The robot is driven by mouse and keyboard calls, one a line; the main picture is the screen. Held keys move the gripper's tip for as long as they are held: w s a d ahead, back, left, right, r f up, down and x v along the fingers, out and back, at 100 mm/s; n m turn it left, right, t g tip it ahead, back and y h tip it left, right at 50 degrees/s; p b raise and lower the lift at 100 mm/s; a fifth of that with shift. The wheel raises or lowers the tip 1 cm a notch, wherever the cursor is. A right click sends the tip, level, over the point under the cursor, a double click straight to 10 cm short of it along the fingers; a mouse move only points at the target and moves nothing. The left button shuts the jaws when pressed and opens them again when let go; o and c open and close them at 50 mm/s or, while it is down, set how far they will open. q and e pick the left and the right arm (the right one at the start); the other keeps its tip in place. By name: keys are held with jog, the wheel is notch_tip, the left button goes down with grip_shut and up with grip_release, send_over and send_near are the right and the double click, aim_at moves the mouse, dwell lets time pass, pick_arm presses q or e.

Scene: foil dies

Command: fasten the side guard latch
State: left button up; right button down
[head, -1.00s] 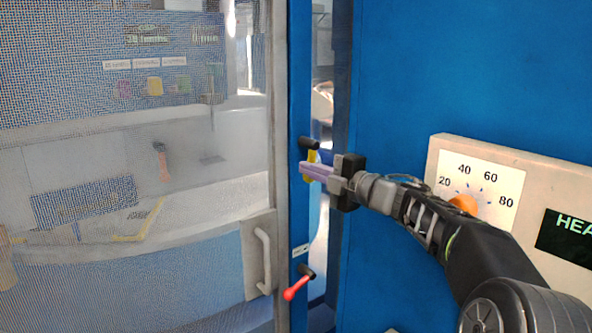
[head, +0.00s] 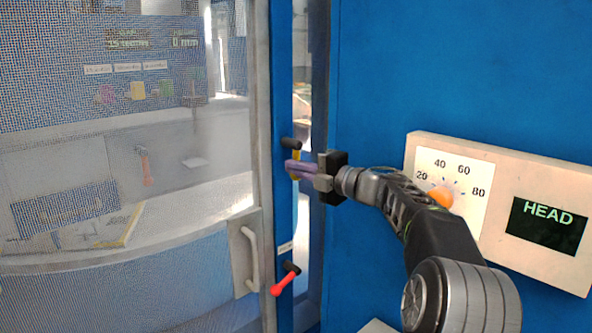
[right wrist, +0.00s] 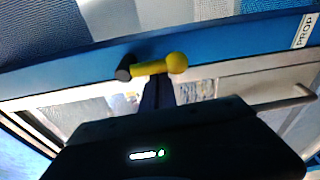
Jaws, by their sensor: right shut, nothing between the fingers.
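A yellow lever (right wrist: 155,68) on a black pivot (head: 291,144) is mounted on the narrow blue post beside the mesh guard door (head: 130,100). It hangs down from the pivot in the head view, mostly hidden by my fingers. My right gripper (head: 289,166) is shut and empty, its fingertips at the lever. In the right wrist view its dark fingers (right wrist: 157,92) reach to the lever's middle; I cannot tell whether they touch it. Lower on the post a red lever (head: 285,281) slants down to the left. My left gripper is out of view.
A grey door handle (head: 250,262) is on the guard frame, left of the red lever. A label reading PROP (right wrist: 304,31) is on the post. A cream panel (head: 405,290) with a dial and a HEAD display stands right, behind my right arm. A narrow gap lies beside the post.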

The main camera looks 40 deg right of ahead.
notch_tip(320, 180, up, 10)
jog(key=shift+p, duration=0.45)
jog(key=shift+f, duration=0.15)
